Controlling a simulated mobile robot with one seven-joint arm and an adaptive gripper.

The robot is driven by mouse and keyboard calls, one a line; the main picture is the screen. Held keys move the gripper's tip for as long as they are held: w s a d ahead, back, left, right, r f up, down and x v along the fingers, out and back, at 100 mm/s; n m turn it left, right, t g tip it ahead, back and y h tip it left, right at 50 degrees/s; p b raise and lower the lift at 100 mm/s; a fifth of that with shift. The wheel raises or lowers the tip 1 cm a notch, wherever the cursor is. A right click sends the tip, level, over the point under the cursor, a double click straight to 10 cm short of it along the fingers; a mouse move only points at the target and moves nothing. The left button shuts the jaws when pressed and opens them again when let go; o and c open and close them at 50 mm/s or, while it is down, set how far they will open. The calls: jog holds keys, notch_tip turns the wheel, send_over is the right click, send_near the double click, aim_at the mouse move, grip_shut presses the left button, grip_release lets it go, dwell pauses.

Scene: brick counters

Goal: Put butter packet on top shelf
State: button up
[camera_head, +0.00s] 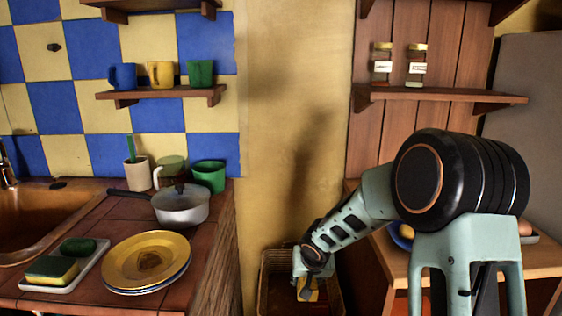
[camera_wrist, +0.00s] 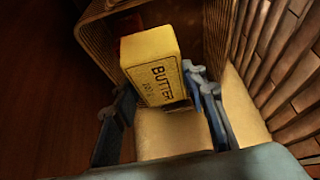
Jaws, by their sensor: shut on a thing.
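The butter packet (camera_wrist: 150,66) is a yellow box with "BUTTER" printed on its side. In the wrist view it sits between the two fingers of my gripper (camera_wrist: 160,98), which is shut on it. In the head view my gripper (camera_head: 307,284) points down over a wicker basket (camera_head: 266,268), low between the counters. Only a small yellow part of the packet (camera_head: 313,295) shows there. The basket wall (camera_wrist: 100,40) is close behind the packet in the wrist view. A wooden shelf (camera_head: 440,96) with two spice jars is on the right wall. A higher shelf is partly cut off at the top edge.
A brick counter at left holds a pot (camera_head: 181,207), yellow plates (camera_head: 148,258) and a sponge tray (camera_head: 60,268). A left wall shelf (camera_head: 160,94) bears several mugs. A wooden table (camera_head: 400,262) stands at right behind my arm. The right shelf is clear beside the jars.

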jog(key=s+d+r, duration=0.1)
jog(key=s+d, duration=0.5)
jog(key=s, duration=0.1)
notch_tip(320, 180, up, 32)
jog(key=p, duration=3.1)
jog(key=shift+s+r, duration=0.4)
jog(key=shift+s, duration=0.35)
jog(key=shift+s+r, duration=0.35)
jog(key=shift+s, duration=0.45)
jog(key=shift+s+r, duration=0.4)
jog(key=shift+s, duration=0.35)
jog(key=shift+d, duration=0.1)
jog(key=w+a+f+b, duration=0.4)
jog(key=f+b, duration=0.6)
jog(key=f, duration=0.4)
jog(key=w+a+f+b, duration=0.5)
jog(key=w+f+b, duration=0.2)
jog(key=f+b, duration=0.4)
jog(key=w+a+f+b, duration=0.4)
jog(key=f+b, duration=0.7)
jog(key=f, duration=0.8)
jog(key=shift+w+a, duration=0.25)
jog(key=shift+w, duration=0.75)
jog(key=shift+f, duration=0.15)
notch_tip(320, 180, down, 10)
jog(key=b, duration=0.5)
jog(key=shift+r, duration=0.25)
